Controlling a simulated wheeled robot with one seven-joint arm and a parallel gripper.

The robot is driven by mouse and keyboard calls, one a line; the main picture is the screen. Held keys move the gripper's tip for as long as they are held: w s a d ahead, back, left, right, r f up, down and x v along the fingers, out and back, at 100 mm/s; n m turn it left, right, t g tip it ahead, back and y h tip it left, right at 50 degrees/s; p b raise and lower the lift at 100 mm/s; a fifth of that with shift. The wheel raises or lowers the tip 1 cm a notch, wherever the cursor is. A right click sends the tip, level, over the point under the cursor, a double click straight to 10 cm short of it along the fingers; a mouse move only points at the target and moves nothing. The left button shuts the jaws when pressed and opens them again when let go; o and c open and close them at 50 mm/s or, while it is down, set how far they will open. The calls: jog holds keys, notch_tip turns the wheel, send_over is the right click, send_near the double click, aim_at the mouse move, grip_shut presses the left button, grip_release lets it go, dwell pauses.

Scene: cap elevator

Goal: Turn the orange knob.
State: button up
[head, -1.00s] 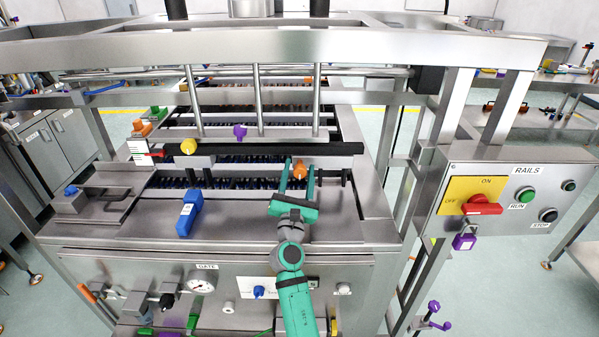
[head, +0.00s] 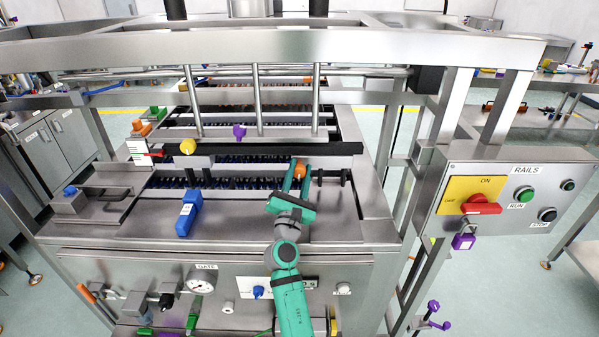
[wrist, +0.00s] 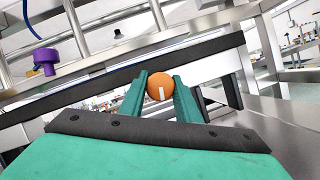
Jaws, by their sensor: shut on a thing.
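The orange knob (head: 300,169) is a round knob at the right end of the black rail across the machine. In the wrist view the knob (wrist: 160,88) shows its round face with a short white mark low on it. My green gripper (head: 295,178) reaches up to it from below. In the wrist view my gripper's fingers (wrist: 161,96) stand on either side of the knob and are shut on it. The contact faces are partly hidden by the fingers.
A purple knob (head: 239,131) and a yellow knob (head: 187,146) sit to the left. A blue block-shaped handle (head: 189,212) stands on the deck. The RAILS panel (head: 500,205) with a red switch is at the right. Steel uprights (head: 259,100) stand behind the rail.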

jog(key=m+g+h, duration=0.1)
jog(key=m, duration=0.2)
jog(key=m+g, duration=0.1)
jog(key=m, duration=0.2)
jog(key=m+h, duration=0.1)
jog(key=m, duration=0.2)
jog(key=shift+g+h, duration=0.3)
jog(key=shift+g, duration=0.1)
jog(key=m+g, duration=0.1)
jog(key=m, duration=0.2)
jog(key=m+g, duration=0.1)
jog(key=m, duration=0.2)
jog(key=shift+m+g, duration=0.3)
jog(key=m+g+y, duration=0.1)
jog(key=m, duration=0.2)
jog(key=shift+m, duration=0.4)
jog(key=shift+d+m+g+y, duration=0.1)
jog(key=shift+m+g+y, duration=0.4)
jog(key=shift+m+y, duration=0.7)
jog(key=shift+m, duration=0.4)
jog(key=o, duration=1)
jog(key=shift+o, duration=0.2)
